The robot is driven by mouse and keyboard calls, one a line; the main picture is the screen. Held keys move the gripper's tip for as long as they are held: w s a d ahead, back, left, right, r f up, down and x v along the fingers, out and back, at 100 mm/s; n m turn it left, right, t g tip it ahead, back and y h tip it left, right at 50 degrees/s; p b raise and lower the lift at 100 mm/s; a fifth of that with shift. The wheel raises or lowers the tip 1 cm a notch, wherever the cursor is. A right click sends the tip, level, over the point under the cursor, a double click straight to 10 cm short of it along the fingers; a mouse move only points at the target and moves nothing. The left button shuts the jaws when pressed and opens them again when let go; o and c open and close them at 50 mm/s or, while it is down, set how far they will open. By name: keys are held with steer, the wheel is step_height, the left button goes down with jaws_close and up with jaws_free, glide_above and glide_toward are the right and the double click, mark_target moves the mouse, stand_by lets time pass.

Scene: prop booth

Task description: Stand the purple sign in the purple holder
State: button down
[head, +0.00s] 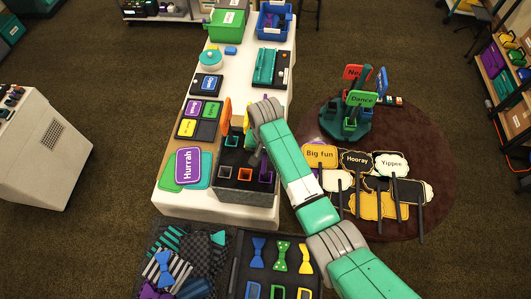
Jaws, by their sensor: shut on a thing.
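The purple sign (188,166), with white lettering "Hurrah", is at the table's left side, its face up and its lettering running up the picture. It overlaps green and teal pieces; I cannot tell whether it touches them. My gripper (257,158) is to its right, above the grey holder block, shut, apparently on the sign's dark handle, which is hard to see against the dark block. The purple holder (266,178) is the right socket at the block's front, close below my gripper, and looks empty.
Beside the purple holder are an orange socket (245,174) and a blue socket (225,171). An orange sign (227,113) stands behind the block. A tray of coloured cards (199,120) lies to the left. Signs and a teal stand (345,122) occupy the round rug at right.

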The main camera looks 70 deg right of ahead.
steer(key=shift+f, duration=0.1)
steer(key=shift+f, duration=0.3)
steer(key=c, duration=1.4)
jaws_free()
steer(key=shift+r, duration=0.1)
steer(key=shift+r, duration=0.1)
step_height(320, 180, up, 12)
steer(key=shift+r, duration=0.25)
